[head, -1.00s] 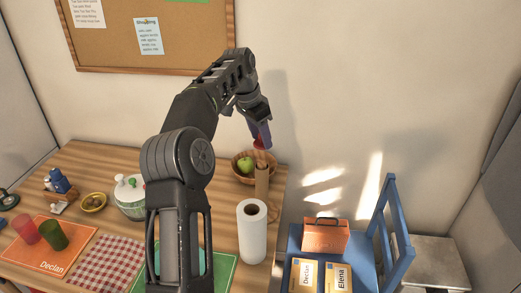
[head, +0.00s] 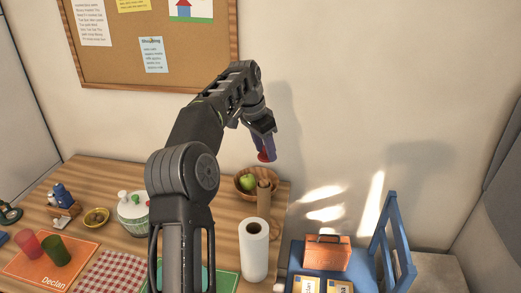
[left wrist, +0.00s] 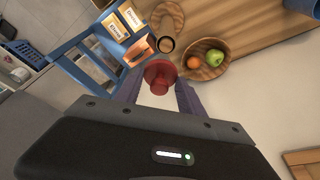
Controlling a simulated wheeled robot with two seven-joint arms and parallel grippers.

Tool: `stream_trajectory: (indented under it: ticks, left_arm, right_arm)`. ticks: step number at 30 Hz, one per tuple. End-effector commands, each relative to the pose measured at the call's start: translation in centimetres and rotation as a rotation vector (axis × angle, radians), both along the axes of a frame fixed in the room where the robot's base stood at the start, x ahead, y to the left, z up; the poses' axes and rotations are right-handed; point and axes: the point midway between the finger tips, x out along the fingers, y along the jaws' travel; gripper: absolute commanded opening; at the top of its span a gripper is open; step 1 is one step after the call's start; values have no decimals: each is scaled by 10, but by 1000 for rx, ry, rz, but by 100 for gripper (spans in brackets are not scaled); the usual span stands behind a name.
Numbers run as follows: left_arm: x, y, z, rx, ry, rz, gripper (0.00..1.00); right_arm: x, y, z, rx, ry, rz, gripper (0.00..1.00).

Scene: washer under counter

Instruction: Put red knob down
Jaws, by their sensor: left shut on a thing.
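The red knob (head: 266,157) is between the fingers of my left gripper (head: 264,149) in the head view, above the table's far right corner area. In the left wrist view the knob (left wrist: 160,76) is round and red, held between the two purplish fingers of my left gripper (left wrist: 160,90). The gripper is shut on it and points down. The knob is in the air, apart from the fruit bowl (head: 243,190) that appears below it. My right gripper is not in view.
The bowl holds a green apple (head: 247,182) and an orange (left wrist: 194,62). A blue chair (head: 393,240) with an orange box (head: 321,254) is to the right. A wall rises behind.

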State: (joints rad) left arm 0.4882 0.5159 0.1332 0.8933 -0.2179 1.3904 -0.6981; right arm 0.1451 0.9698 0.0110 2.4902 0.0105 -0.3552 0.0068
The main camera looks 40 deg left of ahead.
Motion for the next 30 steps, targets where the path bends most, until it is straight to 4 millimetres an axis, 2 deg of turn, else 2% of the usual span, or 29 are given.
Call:
stream_trajectory:
  ticks: [5,11,15,18,21,23,30]
  left_arm:
    - [11,-46,-14,-1,2,43,1]
    - [19,-149,-44,1,0,147,1]
    - [8,-222,-65,2,-3,206,1]
    - [-5,-260,-78,2,-1,236,1]
    - [-14,-283,-85,1,-2,257,1]
    - [-18,-290,-88,1,-3,263,1]
    - [-19,-293,-89,0,-3,271,1]
  right_arm:
    - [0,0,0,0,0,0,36]
    - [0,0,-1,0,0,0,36]
    - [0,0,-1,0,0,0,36]
    - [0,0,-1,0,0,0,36]
    - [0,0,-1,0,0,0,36]
    - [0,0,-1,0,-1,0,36]
    - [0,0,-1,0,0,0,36]
